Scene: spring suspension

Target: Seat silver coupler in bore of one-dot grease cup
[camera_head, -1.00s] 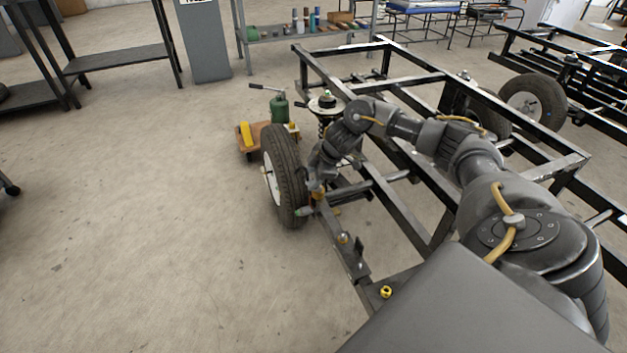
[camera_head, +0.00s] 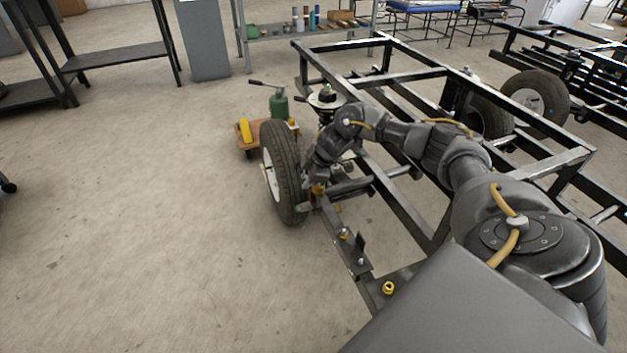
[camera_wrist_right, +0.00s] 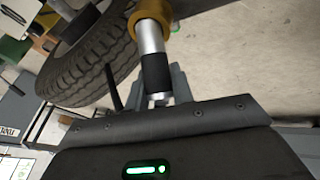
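The silver coupler (camera_wrist_right: 150,38) shows in the right wrist view as a bright tube with a black sleeve. Its far end meets a gold-coloured cup (camera_wrist_right: 152,12), cut off by the top edge. I cannot tell how deep it sits in the bore, and no dots are visible. My right gripper (camera_wrist_right: 163,92) has its fingers closed about the black sleeve's near end. In the head view my right gripper (camera_head: 317,190) is low beside the wheel, next to a gold-coloured part, and the coupler is too small to make out. My left gripper is out of view.
A black tyre (camera_head: 283,172) stands close to the left of my right gripper. The black steel frame (camera_head: 420,235) surrounds my right arm. A spring strut (camera_head: 325,103) rises behind it. A yellow fitting (camera_head: 388,288) sits on the near rail. Open floor lies left.

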